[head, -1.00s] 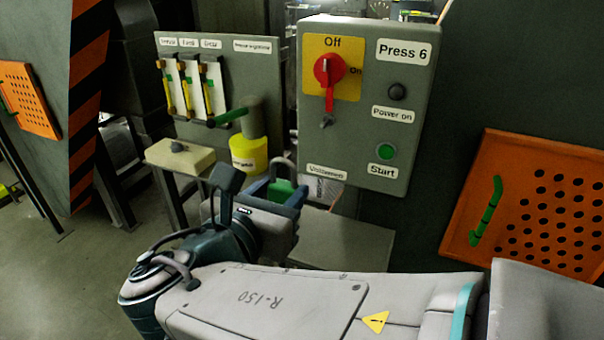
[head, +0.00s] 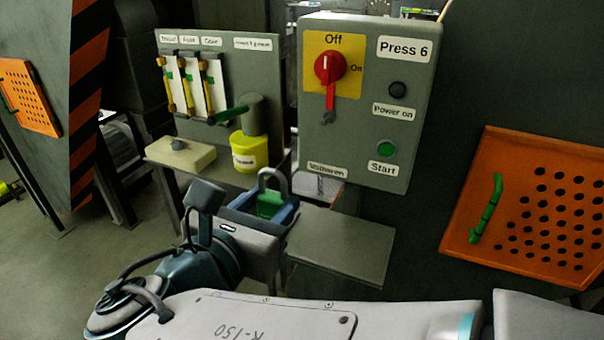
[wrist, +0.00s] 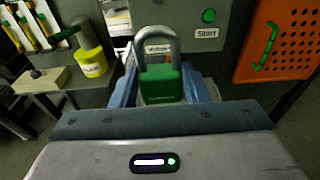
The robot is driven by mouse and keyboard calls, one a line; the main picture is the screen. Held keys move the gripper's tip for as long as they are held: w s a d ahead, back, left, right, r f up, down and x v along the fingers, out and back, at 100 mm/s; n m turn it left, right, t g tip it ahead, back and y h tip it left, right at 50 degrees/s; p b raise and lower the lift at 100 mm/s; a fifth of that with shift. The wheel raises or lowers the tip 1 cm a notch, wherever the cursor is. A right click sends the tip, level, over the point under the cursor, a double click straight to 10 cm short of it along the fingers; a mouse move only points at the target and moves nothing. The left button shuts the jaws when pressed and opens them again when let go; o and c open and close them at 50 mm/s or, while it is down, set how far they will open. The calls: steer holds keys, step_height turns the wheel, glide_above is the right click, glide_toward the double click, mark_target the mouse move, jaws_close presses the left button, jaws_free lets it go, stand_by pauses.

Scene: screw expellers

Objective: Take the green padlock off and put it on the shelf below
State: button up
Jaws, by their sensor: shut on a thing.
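The green padlock (head: 269,205) with its grey shackle is between the blue fingers of my gripper (head: 262,212) in the head view. In the wrist view the padlock (wrist: 162,84) stands upright, shackle up, between the two fingers (wrist: 165,92), which are shut on it. The padlock is clear of the control box (head: 365,100) and its red switch (head: 330,68). The grey shelf (head: 340,248) below the box is bare where it shows, to the right of my gripper. Whether the padlock touches anything underneath is hidden.
A white paper (head: 318,186) lies behind the padlock. An orange perforated panel (head: 530,210) is at the right.

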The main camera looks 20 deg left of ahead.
mark_target(269, 208)
steer(key=shift+s+a, duration=0.15)
steer(key=shift+s, duration=1.9)
steer(key=shift+w, duration=0.1)
